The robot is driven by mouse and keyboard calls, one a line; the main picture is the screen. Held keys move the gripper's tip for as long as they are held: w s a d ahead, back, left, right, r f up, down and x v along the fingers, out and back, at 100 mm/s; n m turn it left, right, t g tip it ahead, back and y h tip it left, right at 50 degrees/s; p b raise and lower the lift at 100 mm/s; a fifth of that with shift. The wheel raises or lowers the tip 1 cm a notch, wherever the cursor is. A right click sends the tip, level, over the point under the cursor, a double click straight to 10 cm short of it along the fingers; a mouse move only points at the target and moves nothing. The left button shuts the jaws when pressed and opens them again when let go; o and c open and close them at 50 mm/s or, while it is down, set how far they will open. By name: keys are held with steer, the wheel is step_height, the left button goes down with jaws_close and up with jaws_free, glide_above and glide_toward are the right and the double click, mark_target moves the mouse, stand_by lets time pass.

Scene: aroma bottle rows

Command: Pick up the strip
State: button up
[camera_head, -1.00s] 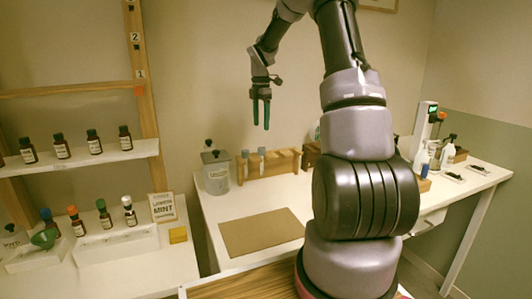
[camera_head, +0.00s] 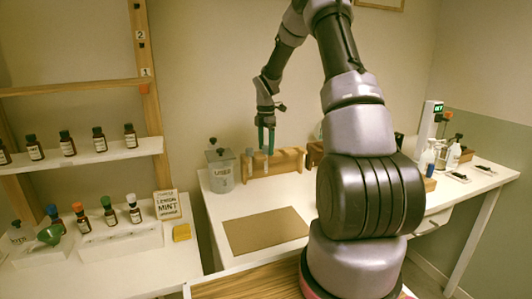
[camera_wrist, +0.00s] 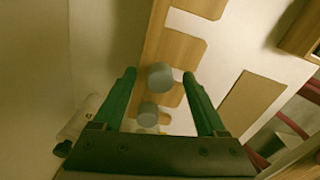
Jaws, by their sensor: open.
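I cannot make out a strip for certain in either view. My gripper (camera_head: 266,150) hangs fingers-down over the wooden rack (camera_head: 287,163) at the back of the white table. Its two green fingers are apart with nothing held between them. In the wrist view my gripper (camera_wrist: 159,75) straddles the line of a grey round top (camera_wrist: 160,76) on the rack (camera_wrist: 176,55). A second grey top (camera_wrist: 148,114) shows closer to the palm. In the head view the tops are small and partly behind the fingers.
Small bottles (camera_head: 99,138) line the left shelf, and a card (camera_head: 167,204) stands below. Pump bottles (camera_head: 453,152) stand at the right.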

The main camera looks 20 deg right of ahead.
steer(key=c, duration=1.1)
steer(key=shift+c, duration=0.2)
steer(key=shift+r, duration=0.15)
step_height(320, 180, up, 18)
